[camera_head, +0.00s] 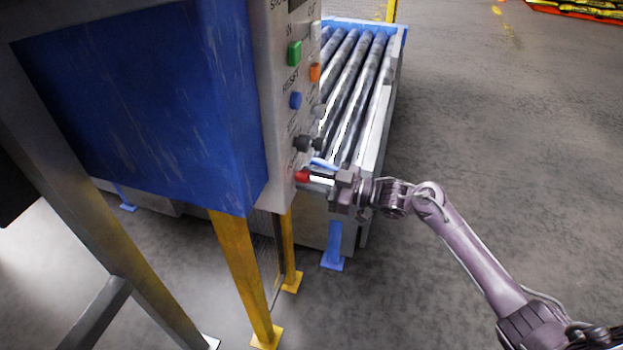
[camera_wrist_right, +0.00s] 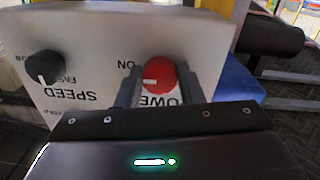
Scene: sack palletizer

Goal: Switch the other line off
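The red power knob (camera_head: 301,176) sits low on the grey control panel (camera_head: 277,120). In the right wrist view the red knob (camera_wrist_right: 159,74) has a white mark pointing left, towards the word "ON". The lettering there is upside down, with "POWER" partly hidden below the knob. My right gripper (camera_head: 317,177) reaches the panel from the right. In the right wrist view its two fingers (camera_wrist_right: 160,92) lie against both sides of the red knob. My left gripper is not in view.
A black speed knob (camera_wrist_right: 44,67) is beside the red one. Green (camera_head: 294,53) and blue (camera_head: 295,100) buttons sit higher on the panel. A roller conveyor (camera_head: 352,85) runs behind it. Yellow posts (camera_head: 240,270) stand below.

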